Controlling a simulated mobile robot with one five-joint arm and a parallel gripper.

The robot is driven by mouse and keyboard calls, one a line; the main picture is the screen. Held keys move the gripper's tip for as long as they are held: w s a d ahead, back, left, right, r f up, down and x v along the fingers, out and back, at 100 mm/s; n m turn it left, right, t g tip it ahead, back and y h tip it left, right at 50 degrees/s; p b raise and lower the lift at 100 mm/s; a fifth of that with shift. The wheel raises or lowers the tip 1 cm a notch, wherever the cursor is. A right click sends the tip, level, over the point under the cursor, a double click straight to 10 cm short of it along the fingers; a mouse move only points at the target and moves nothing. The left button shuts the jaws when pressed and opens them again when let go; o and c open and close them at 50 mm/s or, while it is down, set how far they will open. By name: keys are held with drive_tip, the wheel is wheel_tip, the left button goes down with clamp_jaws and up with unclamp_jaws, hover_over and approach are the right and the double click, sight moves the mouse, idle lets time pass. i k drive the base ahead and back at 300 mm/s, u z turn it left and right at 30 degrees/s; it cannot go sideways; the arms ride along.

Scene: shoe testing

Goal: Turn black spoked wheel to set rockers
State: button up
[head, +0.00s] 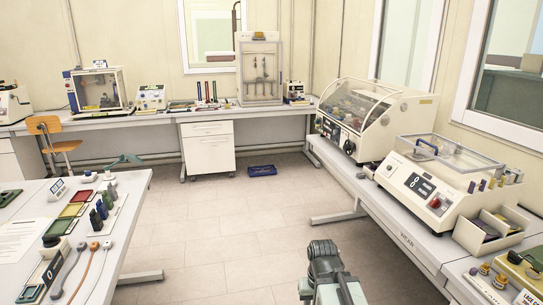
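A small black round part, perhaps the black spoked wheel (349,147), shows on the right end of the front of a cream machine with a curved clear cover (365,106). It is too small to make out spokes. The machine stands on the right-hand bench, and several dark and coloured shapes, too small to tell apart, are under its cover. Grey-green links of my arm rise from the bottom edge, right of the middle, over the floor and well apart from the machine. No gripper fingers can be made out.
A second cream machine with a clear lid (440,170) stands nearer on the right bench (405,235). A box (490,230) is beside it. A left table (135,195) holds coloured trays and tools. A blue crate (262,171) lies on the floor. The tiled floor (225,225) between is clear.

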sight(346, 148)
drive_tip(key=u, duration=0.25)
drive_tip(key=i, duration=2.05)
drive_tip(key=u, duration=0.45)
drive_tip(key=i, duration=1.1)
drive_tip(key=u, duration=0.15)
